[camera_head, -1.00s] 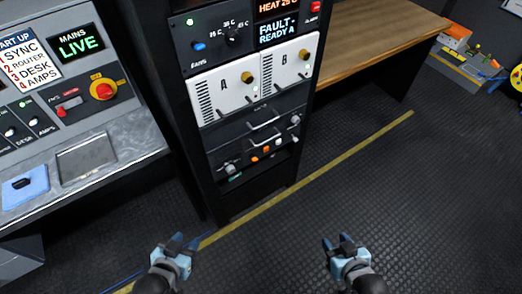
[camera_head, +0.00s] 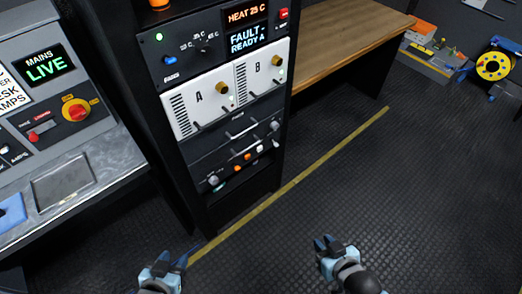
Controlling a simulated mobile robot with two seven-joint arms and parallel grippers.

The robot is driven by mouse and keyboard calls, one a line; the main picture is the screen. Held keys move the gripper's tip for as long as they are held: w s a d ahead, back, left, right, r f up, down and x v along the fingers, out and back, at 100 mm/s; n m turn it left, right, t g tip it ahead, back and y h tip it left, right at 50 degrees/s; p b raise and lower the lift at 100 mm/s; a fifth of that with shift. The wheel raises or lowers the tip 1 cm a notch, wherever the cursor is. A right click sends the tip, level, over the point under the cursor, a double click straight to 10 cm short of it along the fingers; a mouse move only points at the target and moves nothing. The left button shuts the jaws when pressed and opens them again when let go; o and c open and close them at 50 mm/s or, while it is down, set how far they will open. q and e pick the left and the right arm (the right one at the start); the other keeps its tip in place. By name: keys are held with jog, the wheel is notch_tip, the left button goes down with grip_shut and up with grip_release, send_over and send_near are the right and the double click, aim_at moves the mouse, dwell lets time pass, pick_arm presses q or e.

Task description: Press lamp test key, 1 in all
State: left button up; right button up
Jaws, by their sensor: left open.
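No label reading lamp test can be made out, so I cannot tell which key it is. The equipment rack (camera_head: 187,80) stands left of centre with several controls. Its top panel has a blue button (camera_head: 170,60), a dark knob (camera_head: 205,44) and a red button (camera_head: 283,14) beside the displays. A lower panel carries small orange keys (camera_head: 236,169) and a white key (camera_head: 260,148). My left gripper (camera_head: 176,256) is open and empty at the bottom, low in front of the rack. My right gripper (camera_head: 324,243) looks open and empty, right of the rack. Neither touches anything.
A wooden bench (camera_head: 345,30) is behind right. A yellow cable reel (camera_head: 493,66) stands far right. The dark floor with its yellow line (camera_head: 330,155) is clear at right.

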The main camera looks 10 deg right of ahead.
grip_shut()
dwell(1.4)
